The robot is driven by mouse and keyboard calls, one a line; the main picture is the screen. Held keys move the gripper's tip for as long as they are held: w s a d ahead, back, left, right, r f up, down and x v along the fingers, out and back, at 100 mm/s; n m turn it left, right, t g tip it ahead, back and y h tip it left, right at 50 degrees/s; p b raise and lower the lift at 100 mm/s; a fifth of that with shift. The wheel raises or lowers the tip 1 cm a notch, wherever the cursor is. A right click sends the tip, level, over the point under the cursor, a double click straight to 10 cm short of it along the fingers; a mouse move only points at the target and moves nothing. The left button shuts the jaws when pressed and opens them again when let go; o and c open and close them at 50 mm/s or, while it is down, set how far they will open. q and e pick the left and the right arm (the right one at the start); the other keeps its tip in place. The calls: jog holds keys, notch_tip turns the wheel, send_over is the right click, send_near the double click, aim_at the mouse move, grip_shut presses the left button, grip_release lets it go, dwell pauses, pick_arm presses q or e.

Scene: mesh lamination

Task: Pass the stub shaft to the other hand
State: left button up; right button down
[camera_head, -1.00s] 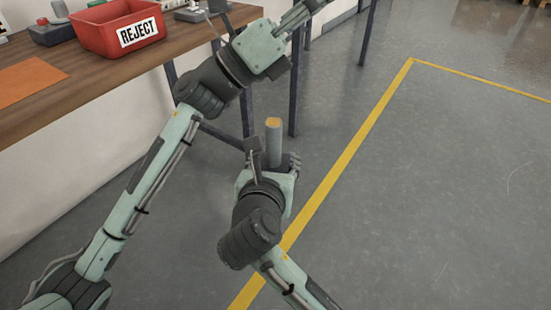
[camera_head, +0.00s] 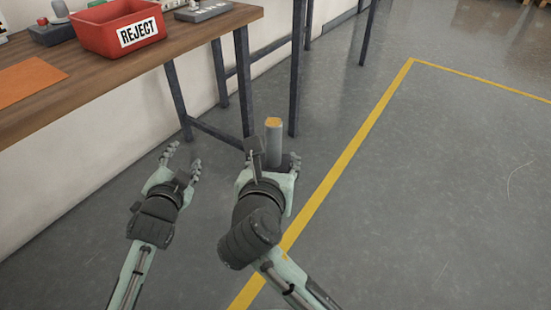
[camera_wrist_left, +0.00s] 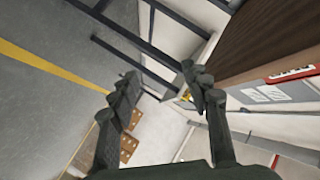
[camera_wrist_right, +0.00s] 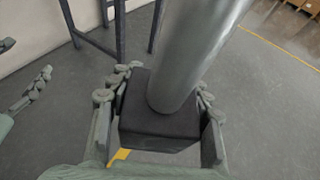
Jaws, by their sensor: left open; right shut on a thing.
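The stub shaft (camera_head: 274,143) is a grey cylinder with an orange end, standing roughly upright in my right gripper (camera_head: 275,165). In the right wrist view the shaft (camera_wrist_right: 192,55) rises from a dark square block (camera_wrist_right: 160,125), and the right gripper's fingers are shut on this block. My left gripper (camera_head: 182,162) is open and empty, to the left of the shaft and apart from it. In the left wrist view its fingers (camera_wrist_left: 163,90) are spread with nothing between them. The lower part of the shaft's block is hidden in the head view.
A wooden workbench (camera_head: 190,38) stands at the upper left with a red REJECT bin (camera_head: 100,30), an orange mat (camera_head: 28,85) and a grey device (camera_head: 203,11) on it. Its dark legs (camera_head: 243,80) stand beyond my grippers. The floor to the right is clear, with yellow lines.

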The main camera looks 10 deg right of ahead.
pick_arm(q)
jog(key=s+a+f+n+g, duration=0.3)
jog(key=s+f+g, duration=0.1)
jog(key=s+f, duration=0.3)
jog(key=s+a+f+n+g+y, duration=0.1)
jog(key=s+a+f+g, duration=0.3)
jog(key=s+f, duration=0.4)
jog(key=s+a+f+n+g+y, duration=0.1)
jog(key=s+a+f+n+g, duration=0.2)
jog(key=s+f, duration=0.5)
jog(key=s+a+n, duration=0.1)
jog(key=s, duration=0.4)
jog(key=shift+s+n+g, duration=0.2)
jog(key=shift+n+g, duration=0.1)
jog(key=shift+g, duration=0.1)
